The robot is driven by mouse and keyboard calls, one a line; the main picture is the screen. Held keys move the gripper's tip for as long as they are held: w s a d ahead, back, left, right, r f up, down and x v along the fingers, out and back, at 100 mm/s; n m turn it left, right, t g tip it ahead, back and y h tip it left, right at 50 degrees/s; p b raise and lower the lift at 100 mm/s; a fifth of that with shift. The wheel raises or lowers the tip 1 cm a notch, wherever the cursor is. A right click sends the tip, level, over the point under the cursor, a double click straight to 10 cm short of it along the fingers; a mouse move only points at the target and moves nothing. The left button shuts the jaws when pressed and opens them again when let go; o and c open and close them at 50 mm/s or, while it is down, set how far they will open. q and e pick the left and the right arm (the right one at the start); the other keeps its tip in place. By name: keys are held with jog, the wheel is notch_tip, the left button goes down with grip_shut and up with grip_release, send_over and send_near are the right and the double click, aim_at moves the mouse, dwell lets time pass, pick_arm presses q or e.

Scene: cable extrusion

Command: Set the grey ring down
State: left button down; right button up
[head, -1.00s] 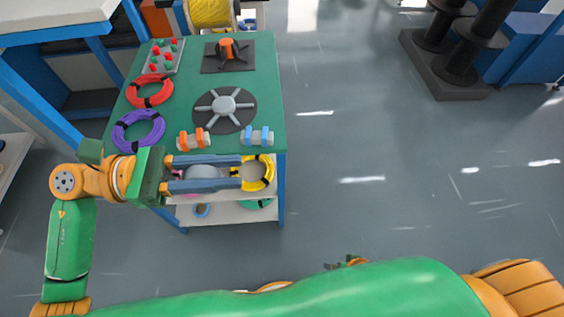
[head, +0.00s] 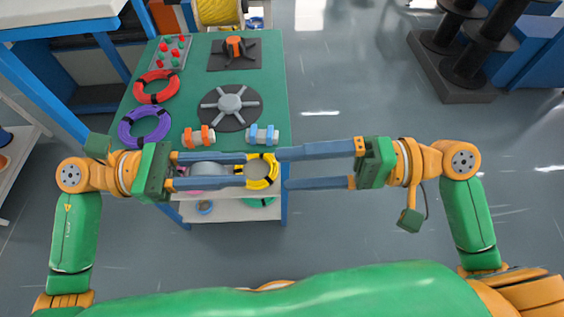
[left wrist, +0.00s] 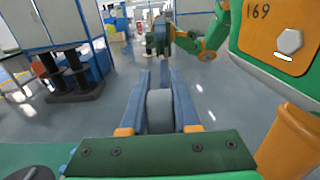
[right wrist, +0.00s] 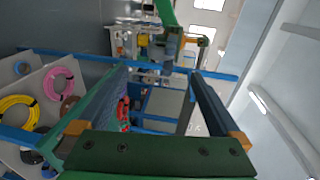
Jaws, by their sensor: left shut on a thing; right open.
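The grey ring (head: 208,170) is clamped between the two blue fingers of my left gripper (head: 245,170), in front of the table's near edge. In the left wrist view the grey ring (left wrist: 159,112) stands on edge between the fingers, its flat rim towards the camera. My right gripper (head: 284,169) is open and empty, facing the left one, its fingertips close to the left fingertips. In the right wrist view its fingers are spread wide with nothing between them. The green-topped table (head: 190,95) stands behind the left gripper.
The table bears a red coil (head: 155,87), a purple coil (head: 144,127), a grey spoked disc (head: 230,103), a dark base with an orange hub (head: 234,48), an orange-and-white spool (head: 198,138) and a blue-and-white spool (head: 262,136). A yellow coil (head: 262,171) shows on a lower shelf.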

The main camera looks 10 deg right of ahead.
jog(key=a, duration=0.4)
jog(key=w+a+f, duration=0.1)
jog(key=a, duration=0.7)
jog(key=shift+w+f, duration=0.3)
jog(key=c, duration=1.4)
pick_arm(q)
jog(key=c, duration=0.6)
grip_release()
